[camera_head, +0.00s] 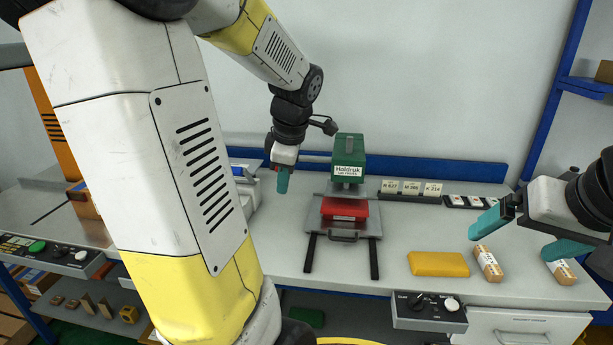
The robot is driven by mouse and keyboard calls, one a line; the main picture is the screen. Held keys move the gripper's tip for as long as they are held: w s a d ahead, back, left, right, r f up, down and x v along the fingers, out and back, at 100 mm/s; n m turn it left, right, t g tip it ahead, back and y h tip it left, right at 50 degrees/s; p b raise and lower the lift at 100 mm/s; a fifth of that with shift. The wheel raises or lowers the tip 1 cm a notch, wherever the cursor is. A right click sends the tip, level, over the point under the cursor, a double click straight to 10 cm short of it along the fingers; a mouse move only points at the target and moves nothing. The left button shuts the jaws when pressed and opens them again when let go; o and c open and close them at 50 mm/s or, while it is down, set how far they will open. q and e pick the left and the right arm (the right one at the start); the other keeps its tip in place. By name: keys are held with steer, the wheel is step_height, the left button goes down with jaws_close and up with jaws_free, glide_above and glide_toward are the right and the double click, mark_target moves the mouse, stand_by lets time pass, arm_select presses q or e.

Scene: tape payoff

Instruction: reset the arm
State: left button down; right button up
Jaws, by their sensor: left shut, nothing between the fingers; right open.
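My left gripper (283,181) points down over the back of the workbench, left of the green press labelled Haldruk. Its teal fingers are shut with nothing between them, and it looks apart from the press. My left arm fills much of the left side of the view. My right gripper (515,234) comes in from the right edge with its teal fingers wide open and empty. It is above the right part of the bench, near two small labelled tan blocks (488,264) (560,271).
The green press (348,160) stands at the back middle, with a red block (345,209) on its plate. A yellow block (438,264) lies on the bench (290,262). Number cards (411,188) stand at the back right. Control boxes (428,309) (52,255) sit along the front.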

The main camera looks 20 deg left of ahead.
arm_select(q)
steer(key=shift+s+d+r, duration=0.25)
steer(key=shift+s+r, duration=0.1)
steer(key=shift+r, duration=0.35)
steer(key=s+d+r+m+t+h, duration=0.2)
steer(key=s+d+m, duration=0.3)
steer(key=m, duration=0.5)
steer(key=s+d+r+m+t+h, duration=0.2)
steer(key=s+d+m, duration=0.3)
steer(key=d+m, duration=0.4)
steer(key=m, duration=0.2)
steer(key=shift+s+d+m+h, duration=0.2)
steer(key=shift+s+m+h, duration=0.1)
steer(key=shift+s+h, duration=0.1)
